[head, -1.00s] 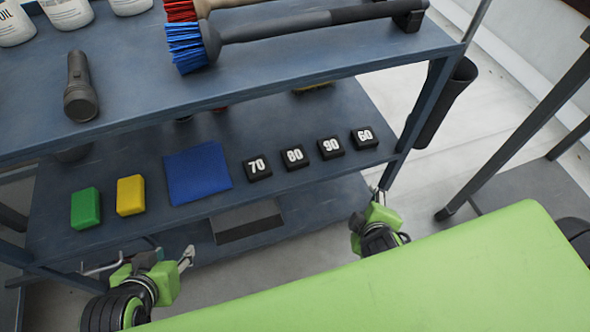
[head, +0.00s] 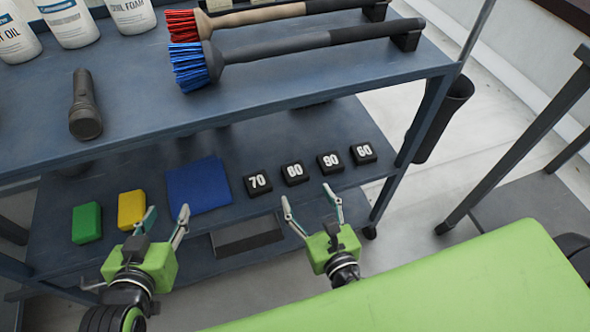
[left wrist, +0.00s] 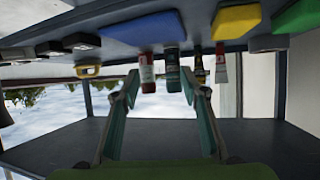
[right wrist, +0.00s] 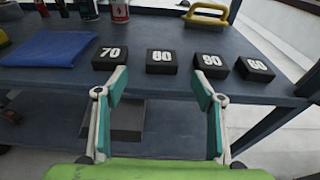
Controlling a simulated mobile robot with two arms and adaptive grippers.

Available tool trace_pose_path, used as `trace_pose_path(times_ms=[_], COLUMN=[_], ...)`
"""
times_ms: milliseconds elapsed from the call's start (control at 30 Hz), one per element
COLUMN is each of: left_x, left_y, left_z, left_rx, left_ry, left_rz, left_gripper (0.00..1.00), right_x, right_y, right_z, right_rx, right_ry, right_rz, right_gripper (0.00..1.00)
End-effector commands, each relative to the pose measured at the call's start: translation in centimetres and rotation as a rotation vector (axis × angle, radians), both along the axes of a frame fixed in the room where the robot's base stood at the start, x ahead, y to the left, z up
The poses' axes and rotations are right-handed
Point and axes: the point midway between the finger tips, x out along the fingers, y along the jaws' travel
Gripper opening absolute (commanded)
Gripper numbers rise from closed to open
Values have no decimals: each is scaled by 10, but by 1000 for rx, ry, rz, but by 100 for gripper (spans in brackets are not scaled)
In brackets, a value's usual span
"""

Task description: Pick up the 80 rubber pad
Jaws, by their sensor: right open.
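The 80 rubber pad (head: 294,173) is a small black block with white digits. It lies on the lower shelf (head: 120,178), second from the left in a row of similar pads. It also shows in the right wrist view (right wrist: 161,62), just beyond the fingers. My right gripper (head: 307,197) is open and empty, in front of the shelf edge and near this pad without touching it. In its wrist view the pad sits between the two spread fingers (right wrist: 158,84). My left gripper (head: 167,213) is open and empty in front of the yellow sponge (head: 131,209).
The 70 pad (head: 258,184) is left of the 80 pad; the 90 (head: 330,162) and 60 (head: 363,153) pads are right. A blue cloth (head: 198,186) and green sponge (head: 86,222) lie further left. The upper shelf (head: 270,80) overhangs, carrying brushes, bottles and a flashlight.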

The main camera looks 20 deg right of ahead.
Motion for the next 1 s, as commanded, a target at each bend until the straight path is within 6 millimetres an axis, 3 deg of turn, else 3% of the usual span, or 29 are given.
trace_pose_path(times_ms=[200, 400, 567, 800, 1000], left_x=[-29, -45, -48, -47, -46], left_y=[13, 18, 19, 19, 19], left_z=[-31, -46, -49, -48, -48], left_rx=[44, 63, 67, 66, 65], left_ry=[189, 277, 293, 285, 282], left_rz=[14, 20, 21, 21, 21], left_gripper=[40, 40, 40, 40, 40], right_x=[31, 52, 63, 98, 105], right_y=[1, 1, 0, 0, 0], right_z=[-4, -10, -13, -21, -23], right_rx=[2, 2, 3, 4, 3], right_ry=[-3, -1, -1, -2, 0], right_rz=[-1, -2, -3, -3, -3], right_gripper=[62, 62, 62, 62, 62])
